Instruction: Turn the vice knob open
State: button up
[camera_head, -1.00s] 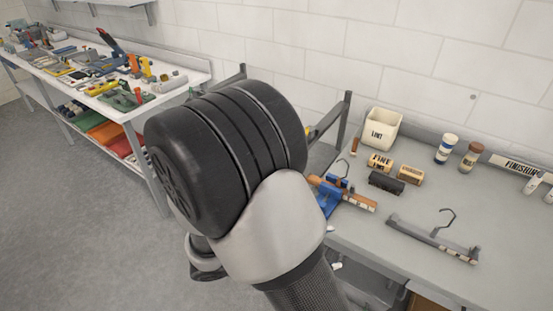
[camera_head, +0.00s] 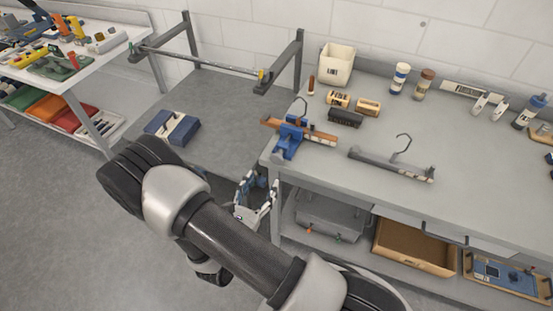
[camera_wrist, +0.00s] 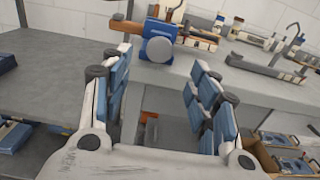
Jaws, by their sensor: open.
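A blue vice (camera_head: 291,138) sits at the left front edge of the grey workbench, with a wooden bar (camera_head: 322,137) across it. In the wrist view its round grey knob (camera_wrist: 159,49) faces me near the top centre, in front of the blue body (camera_wrist: 157,28). My gripper (camera_head: 262,183) is below and in front of the vice, just off the bench edge. In the wrist view my gripper (camera_wrist: 160,64) is open and empty, its blue-padded fingers either side of the line to the knob. It is apart from the knob.
The workbench (camera_head: 465,195) holds a grey bar with a hook (camera_head: 392,165), a white bin (camera_head: 337,65), small blocks and bottles. A cardboard box (camera_head: 412,250) sits on the lower shelf. A metal rail frame (camera_head: 200,60) and a blue case (camera_head: 172,127) lie left of the bench.

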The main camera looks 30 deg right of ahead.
aim_at(275, 160)
jog(key=b+x, duration=0.1)
jog(key=x, duration=1)
jog(key=shift+w+d, duration=0.2)
jog(key=c, duration=1.1)
jog(key=shift+o, duration=0.2)
jog(key=shift+a+n+p, duration=0.1)
jog(key=shift+n+p, duration=0.7)
jog(key=shift+n, duration=2.1)
